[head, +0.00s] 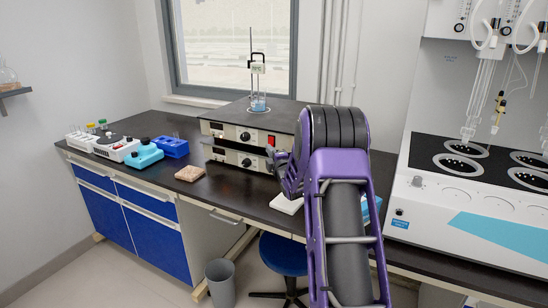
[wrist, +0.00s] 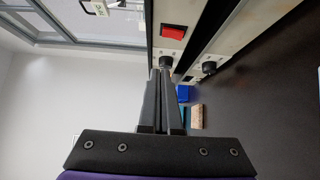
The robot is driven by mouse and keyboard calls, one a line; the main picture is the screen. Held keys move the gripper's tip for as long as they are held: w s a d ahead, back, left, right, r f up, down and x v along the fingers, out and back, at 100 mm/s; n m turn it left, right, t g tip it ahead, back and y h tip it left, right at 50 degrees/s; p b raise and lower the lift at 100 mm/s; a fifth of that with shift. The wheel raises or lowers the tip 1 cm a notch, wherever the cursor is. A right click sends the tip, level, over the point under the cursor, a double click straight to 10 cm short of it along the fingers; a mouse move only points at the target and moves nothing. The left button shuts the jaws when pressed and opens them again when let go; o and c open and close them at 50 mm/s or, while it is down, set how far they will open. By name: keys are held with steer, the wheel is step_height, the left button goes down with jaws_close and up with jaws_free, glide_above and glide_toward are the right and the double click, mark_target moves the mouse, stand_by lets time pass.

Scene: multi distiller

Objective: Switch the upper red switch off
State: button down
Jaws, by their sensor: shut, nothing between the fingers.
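The upper red switch (head: 271,141) sits on the right of the front panel of the upper unit (head: 226,132) in a stack of two. In the wrist view, which is turned sideways, the red switch (wrist: 174,32) is clear of the fingers. My gripper (head: 270,151) is shut and empty, in front of the stack just below the switch. In the wrist view my gripper's tips (wrist: 166,68) appear close to the upper knob (wrist: 166,60); whether they touch anything cannot be told. The lower unit's right side is hidden behind my gripper and arm.
A beaker (head: 258,103) with a stand is on top of the stack. A wooden block (head: 189,174), a blue rack (head: 174,147) and a teal device (head: 144,154) lie to the left. A large white distiller (head: 470,220) stands at the right.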

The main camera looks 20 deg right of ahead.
steer(key=s, duration=0.4)
steer(key=shift+s+a+r, duration=0.15)
steer(key=shift+s+a, duration=0.1)
steer(key=shift+s, duration=0.05)
